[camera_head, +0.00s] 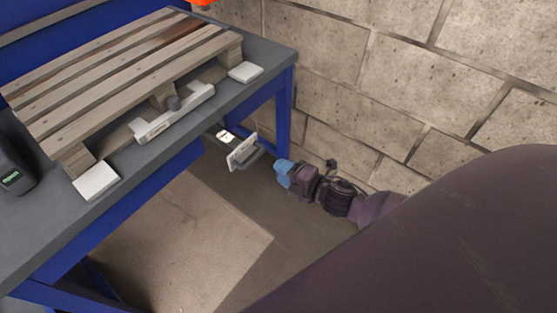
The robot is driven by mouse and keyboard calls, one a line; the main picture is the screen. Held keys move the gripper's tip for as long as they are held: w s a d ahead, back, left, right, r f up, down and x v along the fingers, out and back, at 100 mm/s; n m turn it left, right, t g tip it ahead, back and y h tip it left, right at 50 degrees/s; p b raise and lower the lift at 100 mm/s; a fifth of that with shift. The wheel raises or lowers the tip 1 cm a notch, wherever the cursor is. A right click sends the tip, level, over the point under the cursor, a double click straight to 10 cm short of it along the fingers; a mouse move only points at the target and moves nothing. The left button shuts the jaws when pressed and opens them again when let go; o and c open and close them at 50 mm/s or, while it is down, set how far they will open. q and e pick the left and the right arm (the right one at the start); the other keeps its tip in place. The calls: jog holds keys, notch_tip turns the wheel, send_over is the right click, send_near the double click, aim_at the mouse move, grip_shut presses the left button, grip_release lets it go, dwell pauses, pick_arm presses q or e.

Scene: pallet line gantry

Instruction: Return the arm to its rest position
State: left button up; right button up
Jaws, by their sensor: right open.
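My right arm (318,185) comes in from the right, dark purple with a blue band near the wrist. My right gripper (234,145) is at its end, open, with nothing seen between its pale fingers. In the picture it lies just beyond the front edge of the bench, near the blue leg. It looks apart from the bench, though the exact gap is hard to judge. My left gripper is not in view. A large dark purple part of my own body hides the lower right.
A blue-framed bench with a grey top (52,210) stands at left. It carries a wooden pallet (120,80), a light grey bar (174,114), white blocks (96,181) and a dark device (14,170). A block wall (400,80) stands behind. Floor (180,245) shows below.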

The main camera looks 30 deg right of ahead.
pick_arm(q)
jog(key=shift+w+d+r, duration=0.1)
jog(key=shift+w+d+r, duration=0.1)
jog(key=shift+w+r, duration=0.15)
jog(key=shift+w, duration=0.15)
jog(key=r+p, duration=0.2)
jog(key=p, duration=0.1)
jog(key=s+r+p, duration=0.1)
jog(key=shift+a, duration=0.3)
pick_arm(e)
jog(key=s+d+m+g+h, duration=0.1)
jog(key=s+m+g+h, duration=0.2)
jog(key=s+m, duration=1.7)
jog(key=shift+f+m+g+h, duration=0.15)
jog(key=shift+m+g+h, duration=0.25)
jog(key=shift+h, duration=0.8)
